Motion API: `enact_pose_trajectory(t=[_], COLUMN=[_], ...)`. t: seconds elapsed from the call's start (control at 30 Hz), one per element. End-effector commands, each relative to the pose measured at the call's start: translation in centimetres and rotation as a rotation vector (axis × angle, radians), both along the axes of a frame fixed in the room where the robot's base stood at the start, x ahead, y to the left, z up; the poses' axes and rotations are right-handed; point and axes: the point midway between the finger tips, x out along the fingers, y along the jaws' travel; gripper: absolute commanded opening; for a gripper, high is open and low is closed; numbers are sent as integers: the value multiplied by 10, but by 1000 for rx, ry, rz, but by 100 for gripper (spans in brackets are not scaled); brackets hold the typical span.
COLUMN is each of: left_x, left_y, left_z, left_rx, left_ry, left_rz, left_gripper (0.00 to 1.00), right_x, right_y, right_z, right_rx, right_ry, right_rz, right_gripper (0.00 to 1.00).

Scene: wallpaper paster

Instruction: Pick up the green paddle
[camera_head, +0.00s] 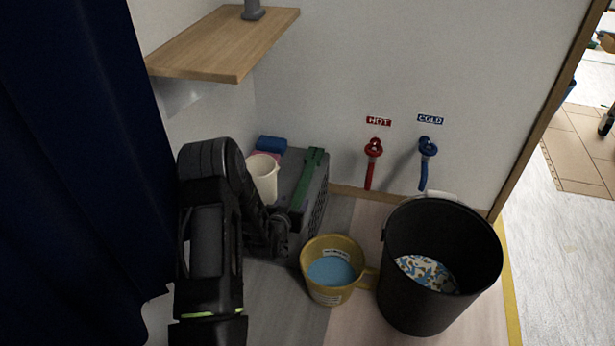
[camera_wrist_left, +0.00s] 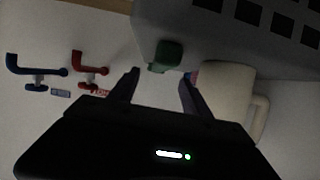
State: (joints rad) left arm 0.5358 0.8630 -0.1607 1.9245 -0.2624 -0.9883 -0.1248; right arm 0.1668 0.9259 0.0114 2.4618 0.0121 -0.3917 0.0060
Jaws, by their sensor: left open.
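The green paddle (camera_head: 311,180) lies along the right part of the top of a dark grey crate (camera_head: 285,175) in the head view. In the left wrist view one green end of the paddle (camera_wrist_left: 166,56) shows just beyond the gap between my fingertips. My left gripper (camera_head: 280,228) is at the near side of the crate, close to the near end of the paddle. In the left wrist view my left gripper (camera_wrist_left: 160,82) is open with nothing between its fingers. Its fingertips are dark and partly hidden in the head view. My right gripper is not in view.
A white cup (camera_head: 263,178) stands on the crate beside the paddle, near my left gripper. A blue block (camera_head: 271,144) is behind it. A yellow jug (camera_head: 317,291) and a black bucket (camera_head: 398,300) stand to the right. A wooden shelf (camera_head: 215,45) overhangs the left.

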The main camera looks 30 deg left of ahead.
Motion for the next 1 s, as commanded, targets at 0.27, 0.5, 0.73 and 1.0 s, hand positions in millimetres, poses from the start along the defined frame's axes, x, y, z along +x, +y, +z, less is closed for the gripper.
enact_pose_trajectory(t=[0.27,0.5,0.73,1.0], left_x=[21,22,34,65], left_y=[7,7,12,24], left_z=[-12,-10,-20,-32], left_rx=[0,-2,0,0], left_ry=[0,1,-1,0], left_rz=[-1,-1,0,-1], left_gripper=[56,56,56,56], right_x=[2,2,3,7], right_y=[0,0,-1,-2], right_z=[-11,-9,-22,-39], right_rx=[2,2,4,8], right_ry=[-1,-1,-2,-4], right_rz=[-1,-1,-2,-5], right_gripper=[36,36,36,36])
